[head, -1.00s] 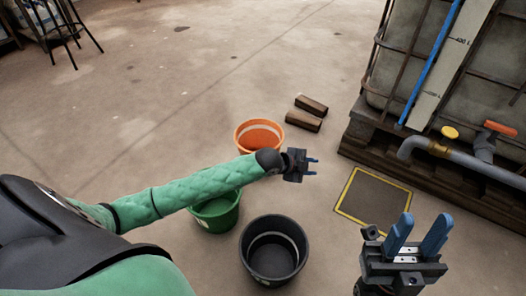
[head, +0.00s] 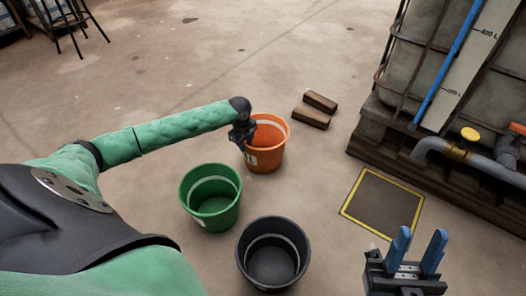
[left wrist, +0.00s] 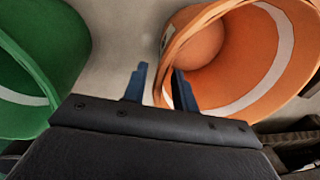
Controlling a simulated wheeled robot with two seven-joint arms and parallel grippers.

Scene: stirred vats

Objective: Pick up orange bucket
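The orange bucket (head: 270,155) stands upright on the floor, with a white band inside; it also fills the upper right of the left wrist view (left wrist: 205,45). My left gripper (head: 245,143) is at the bucket's near left rim. In the left wrist view my left gripper's (left wrist: 160,88) blue fingers are apart, one over the floor outside the bucket and one over its inside, with the rim between them. I cannot tell whether they touch it. My right gripper (head: 418,252) is open and empty at the lower right, away from the buckets.
A green bucket (head: 211,222) and a black bucket (head: 247,262) stand nearer; the green one also shows in the left wrist view (left wrist: 60,40). Two brown blocks (head: 315,108) lie behind right. A yellow-edged floor plate (head: 383,203) and a caged tank on a pallet (head: 400,145) are right.

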